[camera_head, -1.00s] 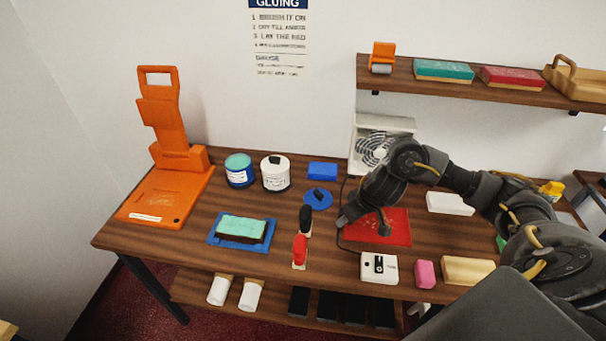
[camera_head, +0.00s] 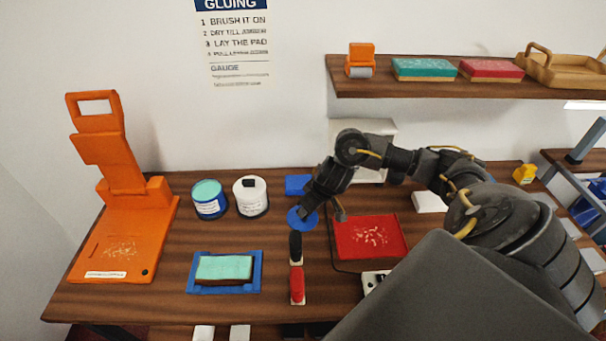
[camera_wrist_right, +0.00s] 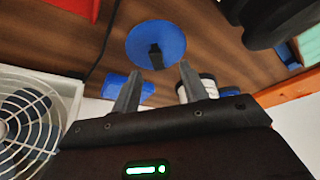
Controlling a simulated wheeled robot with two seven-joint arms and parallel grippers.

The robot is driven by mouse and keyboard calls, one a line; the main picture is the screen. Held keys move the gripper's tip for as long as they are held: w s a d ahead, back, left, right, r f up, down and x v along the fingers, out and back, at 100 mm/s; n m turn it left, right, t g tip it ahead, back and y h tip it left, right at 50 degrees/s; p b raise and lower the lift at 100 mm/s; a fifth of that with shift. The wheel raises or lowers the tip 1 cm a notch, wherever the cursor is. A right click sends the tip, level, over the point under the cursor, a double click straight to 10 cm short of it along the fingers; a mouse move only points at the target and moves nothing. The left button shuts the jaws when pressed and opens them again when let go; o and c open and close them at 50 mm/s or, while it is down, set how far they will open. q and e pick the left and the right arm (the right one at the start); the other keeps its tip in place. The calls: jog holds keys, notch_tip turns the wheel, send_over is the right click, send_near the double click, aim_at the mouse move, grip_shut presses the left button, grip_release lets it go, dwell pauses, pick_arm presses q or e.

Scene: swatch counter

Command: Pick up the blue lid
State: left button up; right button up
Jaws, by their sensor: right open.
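The blue lid (camera_head: 295,222) is a flat round disc lying on the wooden counter, partly hidden behind my right gripper in the head view. In the right wrist view the lid (camera_wrist_right: 140,40) shows almost whole, with a dark upright knob near its middle. My right gripper (camera_head: 308,211) is above the lid. In the wrist view its two fingers (camera_wrist_right: 160,74) are apart and empty, with the knob just beyond the gap between the tips. I cannot tell the exact height of the tips over the lid. My left gripper is not in view.
A blue block (camera_head: 297,184) and a white can (camera_head: 251,198) stand behind the lid.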

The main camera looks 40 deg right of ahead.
jog(key=shift+w+f, duration=0.45)
jog(key=shift+w, duration=0.2)
jog(key=shift+s+d+f, duration=0.1)
jog(key=shift+d+f, duration=0.1)
jog(key=shift+f, duration=0.35)
jog(key=x, duration=0.4)
jog(key=shift+w+r, duration=0.2)
jog(key=shift+w, duration=0.1)
jog(key=shift+s+r, duration=0.15)
jog(key=shift+s, duration=0.1)
jog(key=shift+c, duration=0.8)
jog(key=shift+w, duration=0.1)
jog(key=c, duration=0.7)
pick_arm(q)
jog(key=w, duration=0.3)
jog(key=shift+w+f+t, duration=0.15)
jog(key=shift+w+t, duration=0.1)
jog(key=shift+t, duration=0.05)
pick_arm(e)
grip_shut()
